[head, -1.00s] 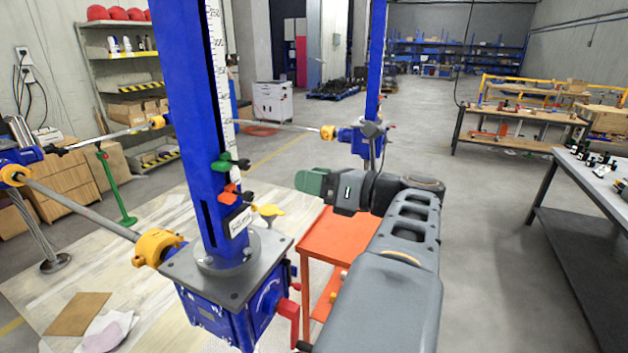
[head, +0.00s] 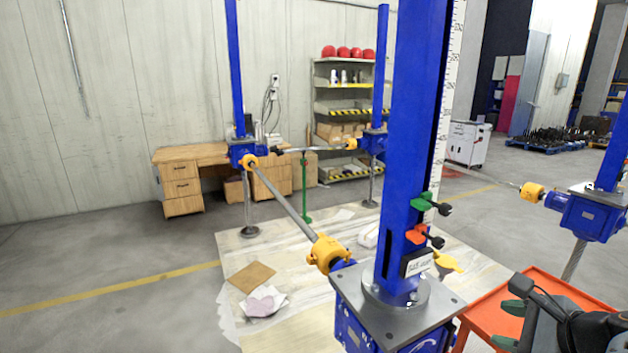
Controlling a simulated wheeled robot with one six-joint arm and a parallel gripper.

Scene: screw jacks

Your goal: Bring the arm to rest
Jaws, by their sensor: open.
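My gripper (head: 512,314) shows at the lower right edge of the head view, with green fingertips on dark grey fingers. It is open, and I see nothing held in it. The rest of my arm is mostly cut off by the frame. The nearest screw jack (head: 410,180) has a tall blue column with a white scale, and its square grey plate (head: 440,300) stands left of my gripper. A green clamp knob (head: 424,202) and an orange-red one (head: 417,236) sit on the column. The gripper appears apart from the jack.
Another blue jack (head: 590,215) is at the right edge. More jacks, linked by shafts (head: 282,195), stand behind on a pale floor panel (head: 230,248). A wooden desk (head: 182,190) is against the wall. The left floor is clear.

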